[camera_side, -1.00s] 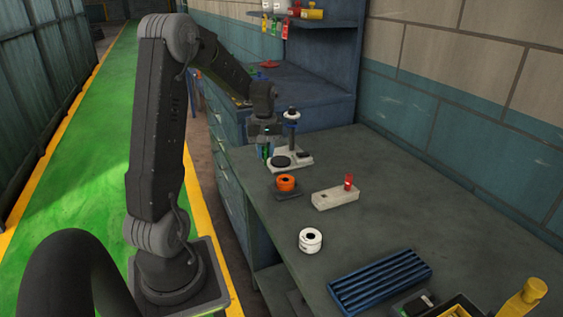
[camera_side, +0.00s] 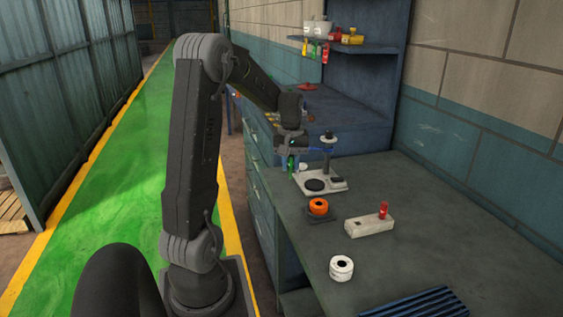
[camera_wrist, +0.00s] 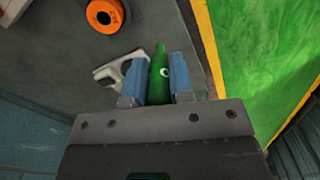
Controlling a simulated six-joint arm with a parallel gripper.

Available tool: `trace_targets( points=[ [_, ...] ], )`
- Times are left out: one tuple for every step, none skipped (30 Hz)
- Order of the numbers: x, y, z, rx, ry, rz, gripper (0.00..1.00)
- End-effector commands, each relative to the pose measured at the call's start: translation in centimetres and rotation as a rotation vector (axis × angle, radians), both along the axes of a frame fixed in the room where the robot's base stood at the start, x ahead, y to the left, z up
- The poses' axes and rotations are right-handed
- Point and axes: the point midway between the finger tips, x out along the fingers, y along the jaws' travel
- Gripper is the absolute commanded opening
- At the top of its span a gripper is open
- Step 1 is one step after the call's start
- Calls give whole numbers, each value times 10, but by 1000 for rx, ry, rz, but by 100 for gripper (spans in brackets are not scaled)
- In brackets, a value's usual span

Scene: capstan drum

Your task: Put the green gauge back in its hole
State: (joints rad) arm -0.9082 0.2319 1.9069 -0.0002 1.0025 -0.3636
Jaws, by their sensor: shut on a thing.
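My gripper (camera_wrist: 158,85) is shut on the green gauge (camera_wrist: 159,72), which sits between the two blue fingers in the wrist view. The gauge is slim, with a pale ring mark on its side. In the side view my gripper (camera_side: 290,160) is at the far left edge of the bench, and a little of the green gauge (camera_side: 291,165) shows there. A pale block (camera_side: 368,227) lies on the bench, to the right of and nearer than my gripper.
A pale stand (camera_side: 338,178) with an upright post is just right of my gripper. An orange ring (camera_side: 318,206) on a dark base and a white ring (camera_side: 341,268) are nearer. A blue ribbed tray (camera_side: 420,302) is at the front. The bench's right side is clear.

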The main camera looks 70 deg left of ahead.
Motion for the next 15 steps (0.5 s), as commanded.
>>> trace_targets(
  points=[
    [18,-10,-3,-1,0,-49,0],
    [28,-16,-4,-1,0,-77,0],
    [42,-25,-6,-1,0,-118,0],
    [52,-33,-8,-1,0,-150,0],
    [63,-41,-10,-1,1,-181,0],
    [76,-53,-13,-1,1,-222,0],
    [86,-61,-14,-1,1,-251,0],
    [95,-70,-16,-1,1,-279,0],
    [106,-81,-18,-1,1,-314,0],
    [113,-89,-20,-1,1,-339,0],
    [120,-97,-22,-1,1,-363,0],
    [128,-107,-23,0,1,-390,0],
    [133,-114,-25,-1,1,-409,0],
    [137,-120,-26,0,1,-425,0],
    [143,-127,-27,0,0,-444,0]
  ],
)
